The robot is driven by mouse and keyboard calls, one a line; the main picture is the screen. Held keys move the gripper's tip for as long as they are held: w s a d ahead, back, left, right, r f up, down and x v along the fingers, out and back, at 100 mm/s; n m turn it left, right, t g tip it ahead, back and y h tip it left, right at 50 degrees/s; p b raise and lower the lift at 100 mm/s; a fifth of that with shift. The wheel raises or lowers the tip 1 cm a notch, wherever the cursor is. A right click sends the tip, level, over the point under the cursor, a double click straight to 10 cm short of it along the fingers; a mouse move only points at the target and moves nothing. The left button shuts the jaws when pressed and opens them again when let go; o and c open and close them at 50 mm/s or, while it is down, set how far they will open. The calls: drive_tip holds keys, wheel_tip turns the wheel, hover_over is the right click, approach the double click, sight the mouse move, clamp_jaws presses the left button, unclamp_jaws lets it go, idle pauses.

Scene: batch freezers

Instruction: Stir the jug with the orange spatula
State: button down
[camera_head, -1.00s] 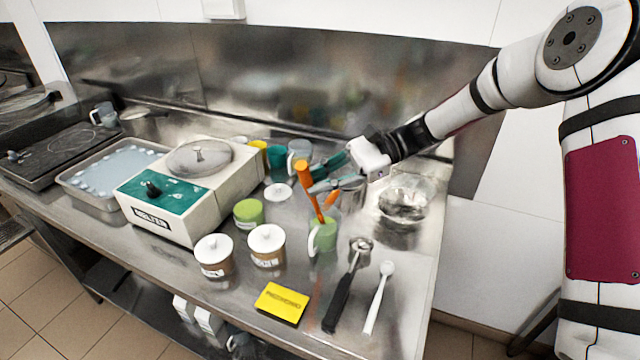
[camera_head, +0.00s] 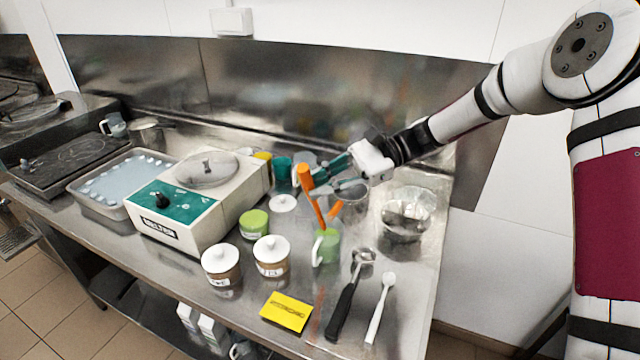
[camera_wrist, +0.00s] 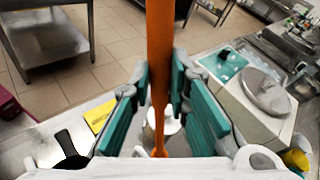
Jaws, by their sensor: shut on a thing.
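The orange spatula (camera_head: 305,177) stands slightly tilted, with its thick handle up and its lower end going down into the mouth of the green jug (camera_head: 327,247). My gripper (camera_head: 325,180) is shut on the spatula handle above the jug. In the wrist view the orange handle (camera_wrist: 160,40) runs between the teal finger pads of my gripper (camera_wrist: 162,92). The jug stands upright on the steel counter, its pale handle to the left. The spatula's tip is hidden inside the jug. Another short orange piece shows just right of the spatula; I cannot tell what it belongs to.
Two brown white-lidded jars (camera_head: 271,256) and a green-lidded tub (camera_head: 254,224) stand left of the jug. A black-handled scoop (camera_head: 342,312), a white spoon (camera_head: 380,309) and a yellow card (camera_head: 286,311) lie in front. A clear bowl (camera_head: 407,215) is right; a melter (camera_head: 185,210) is left.

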idle(0.4)
drive_tip(key=shift+r+p, duration=0.45)
drive_tip(key=shift+r, duration=2.05)
